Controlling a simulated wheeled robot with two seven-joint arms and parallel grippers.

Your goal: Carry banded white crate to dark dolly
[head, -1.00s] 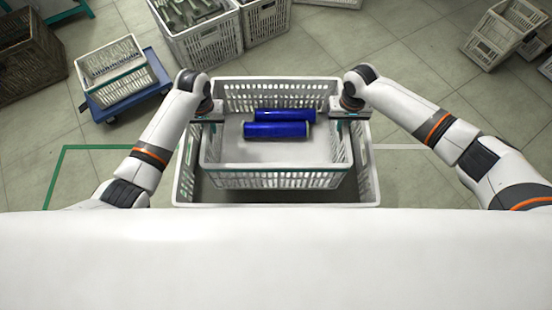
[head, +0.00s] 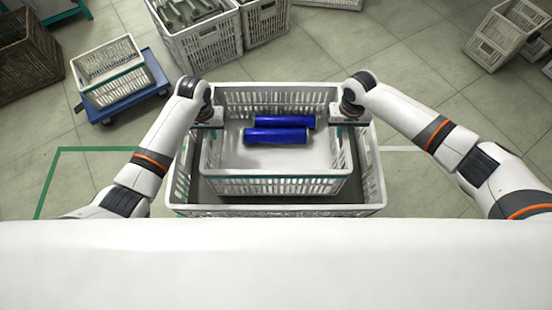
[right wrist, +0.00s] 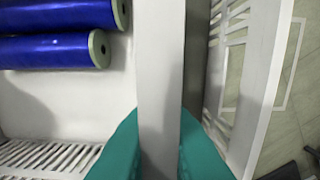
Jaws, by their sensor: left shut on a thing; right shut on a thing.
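I cannot make out a dark dolly.
A blue dolly (head: 125,108) at the left carries another teal-banded white crate (head: 112,90). A brown crate (head: 28,62) is at far left. White crates (head: 208,48) stand at the back, more at upper right (head: 500,35).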

